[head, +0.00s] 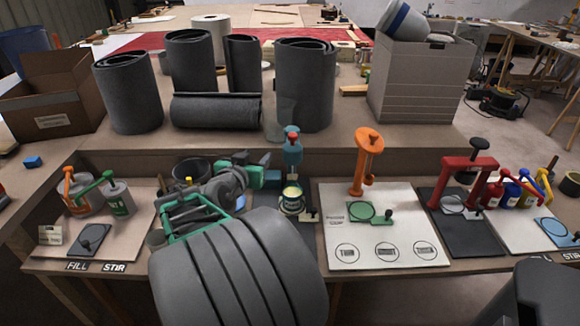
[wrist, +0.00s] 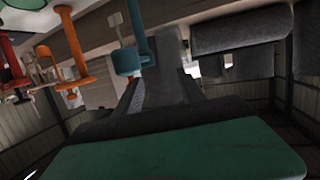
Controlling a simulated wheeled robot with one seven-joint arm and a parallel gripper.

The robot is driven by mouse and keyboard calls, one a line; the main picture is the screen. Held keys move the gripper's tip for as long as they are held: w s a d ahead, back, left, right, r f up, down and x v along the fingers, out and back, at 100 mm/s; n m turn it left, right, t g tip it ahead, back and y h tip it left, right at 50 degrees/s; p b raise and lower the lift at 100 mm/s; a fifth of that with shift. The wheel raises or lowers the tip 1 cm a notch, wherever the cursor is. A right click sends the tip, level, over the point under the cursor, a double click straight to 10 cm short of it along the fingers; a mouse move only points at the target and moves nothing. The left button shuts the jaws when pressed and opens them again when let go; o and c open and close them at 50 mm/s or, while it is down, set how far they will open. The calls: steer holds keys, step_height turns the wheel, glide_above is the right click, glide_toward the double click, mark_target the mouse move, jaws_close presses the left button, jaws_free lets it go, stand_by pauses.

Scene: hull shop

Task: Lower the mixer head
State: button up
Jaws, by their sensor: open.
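The mixer (head: 292,158) stands near the middle of the bench in the head view, a slim teal-blue stand with a red knob on top. A small can with a yellowish label (head: 292,199) stands at its foot. The mixer head appears to be up at the top of the stand, above the can. My gripper (head: 264,168) is open, just left of the mixer, and nothing shows between its fingers. In the wrist view the teal mixer (wrist: 127,60) shows near the left finger. Whether a finger touches it, I cannot tell.
An orange stand (head: 368,165) on a white board is to the right, then a red press (head: 468,180). Paint pots (head: 98,195) stand on the left. Dark rolls (head: 305,85) and a grey crate (head: 420,85) line the raised shelf behind. A black bowl sits behind my arm.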

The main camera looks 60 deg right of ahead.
mark_target(291, 139)
steer(key=s+d+h, duration=0.1)
steer(key=d, duration=0.1)
steer(key=s+d+m+g+h, duration=0.1)
steer(key=s, duration=0.1)
steer(key=s+d+r+g+h+b, duration=0.1)
steer(key=s+d, duration=0.1)
steer(key=shift+s+d+r+m, duration=0.1)
steer(key=shift+s+d+m, duration=0.15)
steer(key=shift+d+m, duration=0.1)
steer(key=d, duration=0.6)
steer(key=shift+w+d, duration=0.35)
steer(key=shift+d, duration=0.05)
jaws_close()
